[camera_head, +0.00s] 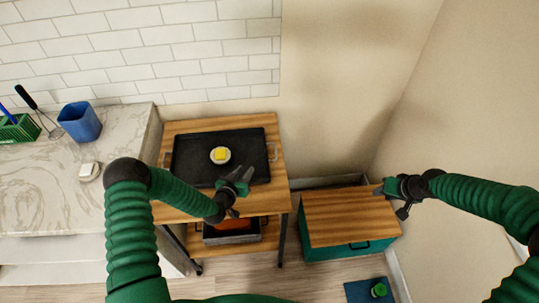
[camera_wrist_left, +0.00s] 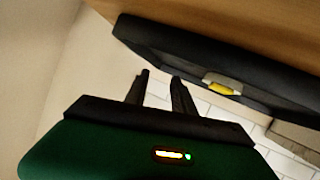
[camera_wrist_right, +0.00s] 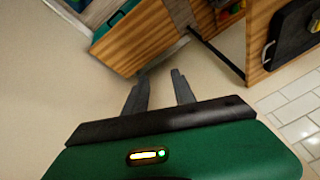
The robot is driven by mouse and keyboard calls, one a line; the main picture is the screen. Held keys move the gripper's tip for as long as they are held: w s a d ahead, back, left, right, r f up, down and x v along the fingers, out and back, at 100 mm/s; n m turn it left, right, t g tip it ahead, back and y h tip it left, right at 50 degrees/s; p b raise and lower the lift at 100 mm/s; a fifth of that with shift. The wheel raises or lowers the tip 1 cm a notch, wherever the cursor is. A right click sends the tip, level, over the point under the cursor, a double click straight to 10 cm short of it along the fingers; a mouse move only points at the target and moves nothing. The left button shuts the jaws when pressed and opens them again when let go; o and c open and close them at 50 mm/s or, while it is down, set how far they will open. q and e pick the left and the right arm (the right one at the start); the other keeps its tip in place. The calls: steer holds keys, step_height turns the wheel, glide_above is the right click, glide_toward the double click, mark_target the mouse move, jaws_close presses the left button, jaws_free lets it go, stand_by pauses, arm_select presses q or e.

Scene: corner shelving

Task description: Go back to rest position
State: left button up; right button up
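My left gripper (camera_head: 238,178) is in front of the right part of the black tray (camera_head: 190,174), open and empty. Its two fingers, a small gap apart, also show in the left wrist view (camera_wrist_left: 160,75). My right gripper (camera_head: 388,200) is above the right end of the wooden-topped low cabinet (camera_head: 345,215), open and empty. Its spread fingers show in the right wrist view (camera_wrist_right: 159,76). A yellow block (camera_head: 221,154) on a small pale round dish sits on the tray. The tray lies on a wooden shelf unit (camera_head: 180,127).
A marble counter (camera_head: 40,180) at left holds a blue cup (camera_head: 80,121), a green basket (camera_head: 18,130) and a small white item (camera_head: 89,171). A dark bin with orange contents (camera_head: 232,228) stands on the lower shelf. A blue mat (camera_head: 366,291) lies on the floor at lower right.

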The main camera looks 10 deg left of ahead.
arm_select(q)
steer(key=shift+a, duration=0.15)
arm_select(e)
steer(key=v, duration=0.2)
steer(key=shift+s+a+r, duration=0.1)
steer(key=shift+a+r, duration=0.05)
steer(key=shift+r, duration=0.2)
